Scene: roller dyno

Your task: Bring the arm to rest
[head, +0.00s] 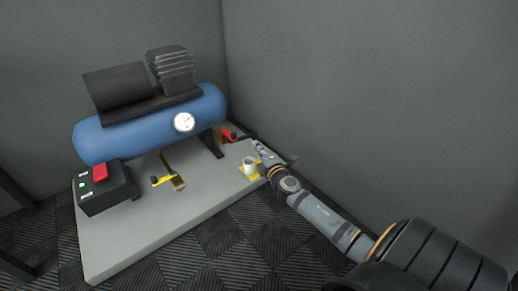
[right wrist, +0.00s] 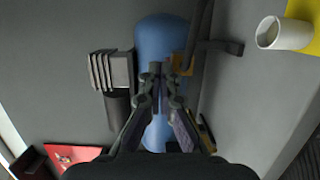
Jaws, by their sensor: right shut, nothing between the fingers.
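My right arm reaches in from the lower right in the head view. Its gripper (head: 262,150) is near the right end of the grey platform (head: 215,180), beyond a white cup (head: 249,163). In the right wrist view the gripper (right wrist: 158,72) has its fingers together with nothing between them. The blue compressor tank (right wrist: 160,38) shows behind the fingers there. It also shows in the head view (head: 150,128), to the left of the gripper. My left gripper is in neither view.
The white cup stands on a yellow pad (head: 243,174) close to my right arm. A pressure gauge (head: 184,122), a yellow-handled lever (head: 163,181), a red-handled valve (head: 228,135) and a black switch box (head: 103,190) are also around the tank. Grey walls stand behind and right.

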